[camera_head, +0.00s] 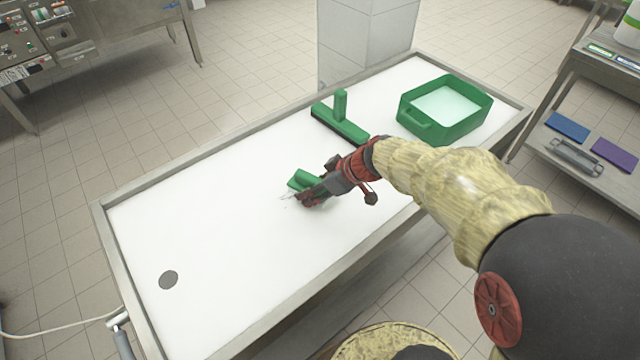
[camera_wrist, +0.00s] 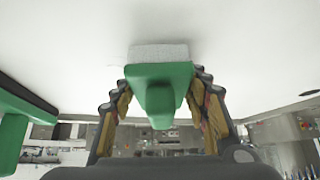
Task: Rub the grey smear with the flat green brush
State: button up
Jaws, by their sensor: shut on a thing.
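My gripper (camera_head: 312,192) is shut on the flat green brush (camera_head: 303,180), over the middle of the white table top (camera_head: 225,205). In the wrist view the green brush (camera_wrist: 160,78) sits between the two fingers of my gripper (camera_wrist: 160,105), its pale bristles facing the white surface. The bristles appear at or very near the surface; I cannot tell if they touch. Faint thin grey marks (camera_head: 285,197) show just left of the brush in the head view. They look like the smear, and the brush and gripper may hide part of it.
A green squeegee-like tool (camera_head: 349,127) lies behind my gripper, with its handle upright. A green tub (camera_head: 462,128) with pale liquid stands at the back right. A dark grey disc (camera_head: 168,280) is at the front left. The table has a raised metal rim. Its left half is mostly clear.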

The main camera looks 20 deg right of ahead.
send_near(280, 206)
jog(key=shift+x, duration=2.35)
jog(key=shift+s+f, duration=0.1)
jog(key=shift+s, duration=0.05)
jog(key=shift+r+p, duration=1.05)
jog(key=shift+r, duration=1.95)
jog(key=shift+r+p, duration=0.3)
jog(key=shift+r, duration=1.2)
jog(key=shift+r, duration=0.1)
jog(key=shift+d+p, duration=0.15)
jog(key=shift+p, duration=0.25)
